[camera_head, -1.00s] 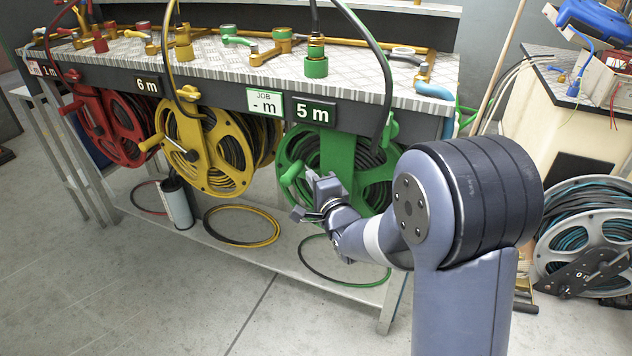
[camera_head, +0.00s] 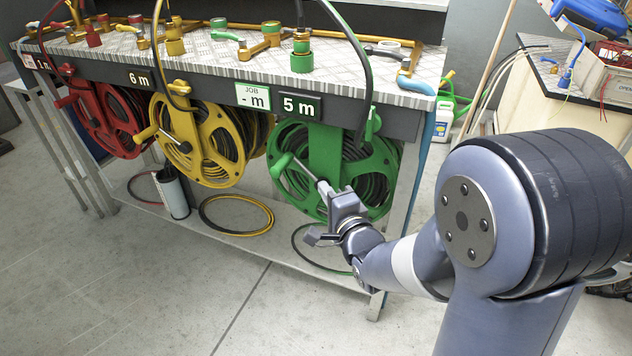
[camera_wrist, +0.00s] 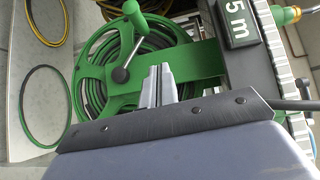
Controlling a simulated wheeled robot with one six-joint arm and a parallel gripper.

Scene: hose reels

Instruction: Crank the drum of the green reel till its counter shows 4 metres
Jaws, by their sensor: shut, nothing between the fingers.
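The green reel (camera_head: 376,171) hangs under the right end of the bench, with black hose on its drum. Its crank has a green knob (camera_head: 281,166) on the left side of the drum, with a metal arm running down right to the hub. It also shows in the wrist view, with the knob (camera_wrist: 132,12) pointing up. The counter (camera_head: 301,107) above the reel reads 5 m. My gripper (camera_head: 318,236) is in front of the reel's lower part. In the wrist view my gripper (camera_wrist: 158,72) has its fingers together and empty, apart from the knob.
A yellow reel (camera_head: 215,140) with a 6 m counter and a red reel (camera_head: 105,115) hang to the left. Hose rings lie on the shelf below, beside a grey can (camera_head: 173,192). The floor in front is clear.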

